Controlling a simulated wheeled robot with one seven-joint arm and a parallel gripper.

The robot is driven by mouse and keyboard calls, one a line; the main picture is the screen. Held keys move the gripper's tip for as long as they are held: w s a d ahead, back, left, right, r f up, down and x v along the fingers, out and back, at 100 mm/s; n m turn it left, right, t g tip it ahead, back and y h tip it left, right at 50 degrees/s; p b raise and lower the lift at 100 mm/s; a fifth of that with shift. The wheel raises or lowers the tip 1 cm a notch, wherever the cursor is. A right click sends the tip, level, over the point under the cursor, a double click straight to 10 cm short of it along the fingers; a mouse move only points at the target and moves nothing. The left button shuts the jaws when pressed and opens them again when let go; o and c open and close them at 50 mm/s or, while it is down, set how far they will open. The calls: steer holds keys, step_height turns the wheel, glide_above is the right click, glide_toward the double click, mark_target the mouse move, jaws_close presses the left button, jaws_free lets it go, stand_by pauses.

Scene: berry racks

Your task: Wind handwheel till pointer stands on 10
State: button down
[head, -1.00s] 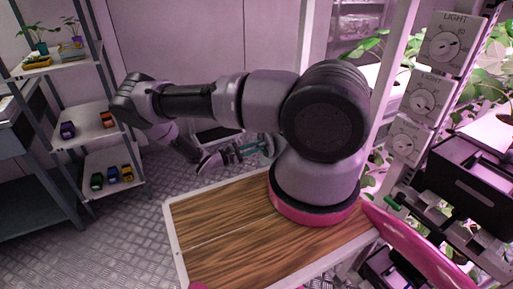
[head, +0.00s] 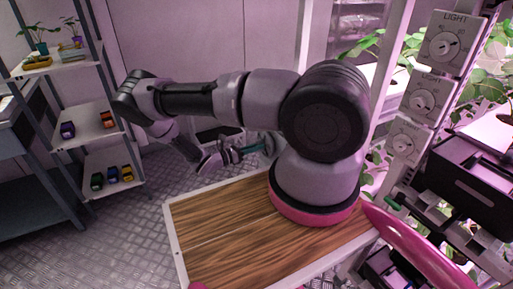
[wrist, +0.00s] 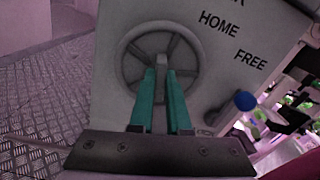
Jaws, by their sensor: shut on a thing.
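The grey spoked handwheel (wrist: 128,64) is mounted on a pale panel (wrist: 215,75) in the wrist view. My gripper (wrist: 161,76) has its teal fingers closed around a grey grip (wrist: 160,92) that stands out in front of the wheel. The fingers cover the wheel's lower middle. The panel reads HOME and FREE, with another word cut off at the top. The pointer and its 10 mark do not show in either view. In the head view my gripper (head: 246,150) is low behind the wooden top, and I cannot make out the wheel there.
A blue ball knob (wrist: 245,101) sticks out right of the wheel. In the head view, a wooden-topped surface (head: 225,240) lies in front, a shelf rack (head: 105,135) with small toy cars stands left, and LIGHT dials (head: 445,45) are at right. Metal floor is open between.

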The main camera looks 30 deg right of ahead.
steer(key=n, duration=1)
steer(key=shift+a+f+n, duration=0.1)
steer(key=shift+n, duration=0.2)
steer(key=shift+n, duration=0.3)
steer(key=c, duration=0.9)
jaws_free()
steer(key=a, duration=1)
steer(key=shift+s+a, duration=0.2)
steer(key=shift+a, duration=0.15)
